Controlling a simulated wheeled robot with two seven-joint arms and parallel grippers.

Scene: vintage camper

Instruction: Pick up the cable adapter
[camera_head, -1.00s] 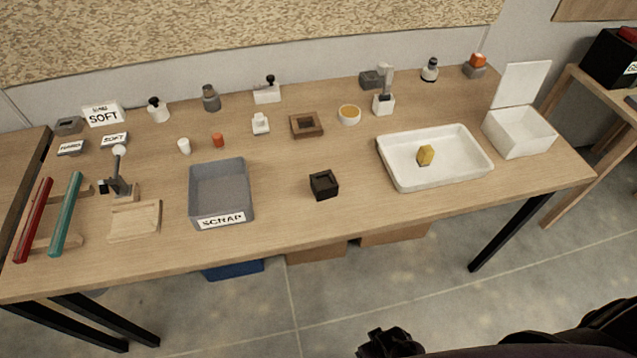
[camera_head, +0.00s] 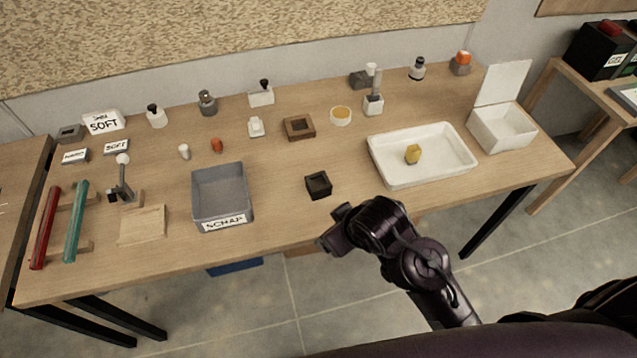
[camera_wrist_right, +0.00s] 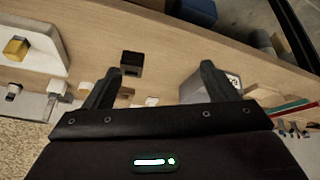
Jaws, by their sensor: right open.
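No object is clearly marked as the cable adapter, and I cannot tell for certain which one it is. A small white plug-like piece (camera_head: 256,127) stands on the middle of the table. A small black square block (camera_head: 318,184) with a hollow top sits near the front edge; it also shows in the right wrist view (camera_wrist_right: 132,62). My right gripper (camera_head: 333,232) is at the table's front edge, just in front of the black block. In the wrist view its two fingers (camera_wrist_right: 157,80) are spread and empty, with the block beyond them. My left gripper is not in view.
A grey scrap bin (camera_head: 222,222) stands left of the black block. A white tray (camera_head: 440,175) with a yellow piece (camera_head: 413,154) is to the right, beside an open white box (camera_head: 502,130). Several small parts line the back. The table around the black block is clear.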

